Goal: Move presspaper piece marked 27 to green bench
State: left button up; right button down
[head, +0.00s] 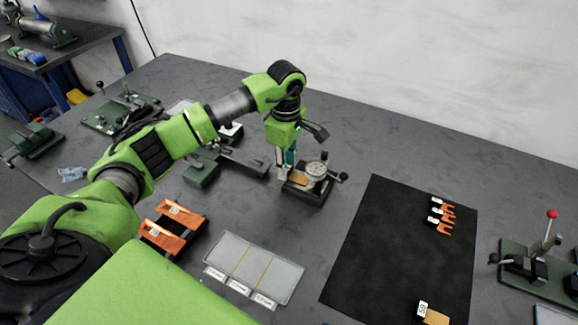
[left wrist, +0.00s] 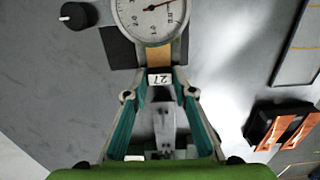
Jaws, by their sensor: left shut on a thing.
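The presspaper piece marked 27 is a small tan strip (left wrist: 158,57) with a white tag reading 27 (left wrist: 158,79) in the left wrist view. My left gripper (left wrist: 160,84) is shut on its tagged end. The far end of the strip lies at the dial gauge (left wrist: 150,18), partly under it. In the head view my left gripper (head: 284,173) points down at the left side of the gauge (head: 316,170), with the tan strip (head: 299,180) beside its tips. I cannot tell which thing is the green bench. My right gripper is not in view.
A black mat (head: 385,250) bears orange tagged pieces (head: 442,217) and another tan piece (head: 436,318). A tray (head: 285,285) with labelled compartments and copper foil pieces (head: 172,225) lie in front. Green-based tools stand at left (head: 122,115) and right (head: 515,255).

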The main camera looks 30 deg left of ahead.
pick_arm(q)
jog(key=shift+a, duration=0.9)
jog(key=shift+r, duration=0.1)
notch_tip(320, 180, up, 7)
jog(key=p, duration=0.3)
jog(key=shift+p, duration=0.4)
dwell(0.5)
